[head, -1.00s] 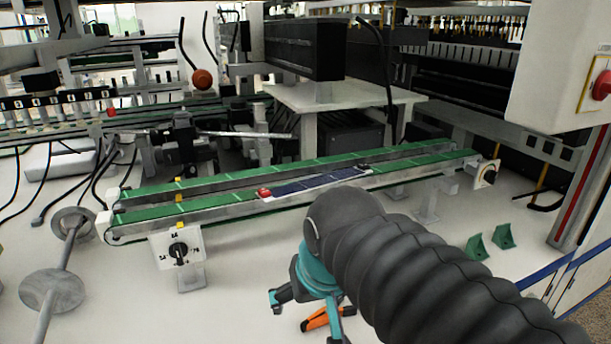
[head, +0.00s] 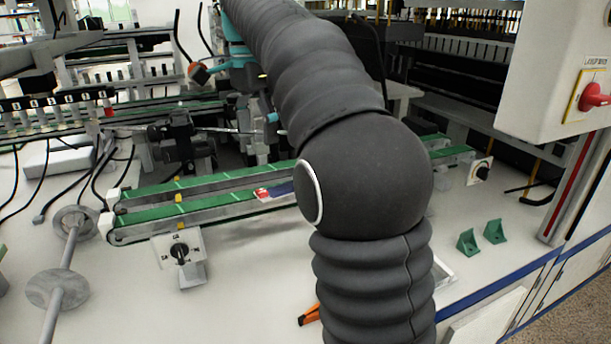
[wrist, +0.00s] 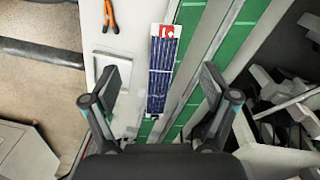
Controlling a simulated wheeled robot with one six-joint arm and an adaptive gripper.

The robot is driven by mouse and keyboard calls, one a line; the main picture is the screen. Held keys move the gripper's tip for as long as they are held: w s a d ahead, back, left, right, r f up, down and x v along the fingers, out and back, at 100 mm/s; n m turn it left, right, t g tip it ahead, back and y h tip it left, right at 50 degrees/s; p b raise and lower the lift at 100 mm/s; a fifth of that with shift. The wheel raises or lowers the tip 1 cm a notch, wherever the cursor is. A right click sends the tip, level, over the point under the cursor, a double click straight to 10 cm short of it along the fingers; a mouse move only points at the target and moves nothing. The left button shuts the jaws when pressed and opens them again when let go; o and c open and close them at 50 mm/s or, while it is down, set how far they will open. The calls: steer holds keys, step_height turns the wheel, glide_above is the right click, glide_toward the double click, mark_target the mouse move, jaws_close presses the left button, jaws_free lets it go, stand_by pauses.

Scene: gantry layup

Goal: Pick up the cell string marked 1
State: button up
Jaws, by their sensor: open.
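A dark blue cell string (wrist: 158,85) with a red-and-white end tag (wrist: 167,31) lies lengthwise on a green conveyor belt, seen in the wrist view. The mark on the tag is too small to read surely. In the head view only the string's tagged end (head: 265,192) shows; my arm hides the rest. My gripper (wrist: 161,78) is open and empty, its two fingers standing apart on either side of the string in the wrist view. It is above the string and does not appear to touch it. In the head view my arm mostly hides it.
A second green belt (wrist: 243,28) runs parallel to the string's belt (head: 150,215). An orange-handled tool (wrist: 110,16) and a white tray (wrist: 97,62) lie on the table to the left. Dark machinery (wrist: 275,90) stands at right. Two green brackets (head: 467,242) sit at the head view's right.

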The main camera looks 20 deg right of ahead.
mark_target(262, 190)
steer(key=shift+m+g, duration=0.3)
steer(key=shift+m, duration=0.5)
steer(key=f, duration=0.4)
steer(key=f+b, duration=0.1)
steer(key=f, duration=0.8)
steer(key=shift+w+d, duration=0.1)
steer(key=shift+w, duration=0.25)
steer(key=c, duration=1.2)
